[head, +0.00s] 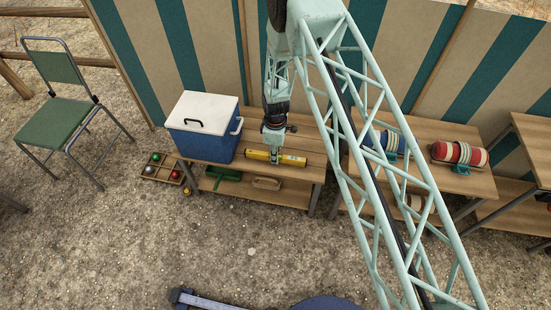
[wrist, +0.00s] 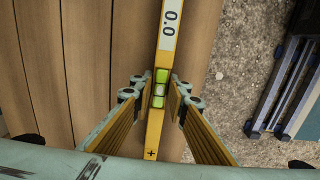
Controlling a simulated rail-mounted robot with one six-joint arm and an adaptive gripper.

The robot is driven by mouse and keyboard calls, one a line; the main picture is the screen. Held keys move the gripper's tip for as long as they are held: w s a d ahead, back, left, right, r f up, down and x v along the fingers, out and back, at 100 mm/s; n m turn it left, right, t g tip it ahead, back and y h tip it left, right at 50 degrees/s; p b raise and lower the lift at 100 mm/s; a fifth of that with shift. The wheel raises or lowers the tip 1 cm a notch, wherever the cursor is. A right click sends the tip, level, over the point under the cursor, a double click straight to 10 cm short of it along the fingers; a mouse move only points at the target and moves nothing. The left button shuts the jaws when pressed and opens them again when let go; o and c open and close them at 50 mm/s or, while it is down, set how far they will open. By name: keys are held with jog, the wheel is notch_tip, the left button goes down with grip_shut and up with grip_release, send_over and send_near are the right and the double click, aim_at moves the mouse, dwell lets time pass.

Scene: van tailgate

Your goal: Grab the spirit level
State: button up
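The spirit level (head: 291,160) is long and yellow. It lies flat along the front part of the wooden table beside the cool box. In the wrist view the level (wrist: 169,62) runs nearly upright in the picture, with a green vial and a white display reading 0.0. My gripper (head: 274,157) is down over the left-centre part of the level. In the wrist view its two fingers (wrist: 160,93) stand one on each side of the level at the vial. A narrow gap seems to show beside the level, so the fingers look open around it.
A blue cool box (head: 202,128) with a white lid stands left of the level. A green item (head: 223,174) and a tan brush-like item (head: 266,183) sit on the shelf below. A second table with rolled straps (head: 459,153) is at right. A green chair (head: 60,110) stands left.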

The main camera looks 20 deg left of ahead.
grip_shut()
jog(key=shift+r, duration=0.1)
jog(key=shift+r+p, duration=0.55)
jog(key=shift+r, duration=1)
jog(key=shift+s+r, duration=0.2)
jog(key=shift+s, duration=0.1)
jog(key=s+d+r+p, duration=0.1)
jog(key=s+d+p, duration=0.1)
jog(key=s, duration=1.3)
jog(key=shift+d+r, duration=0.15)
jog(key=shift+d, duration=0.25)
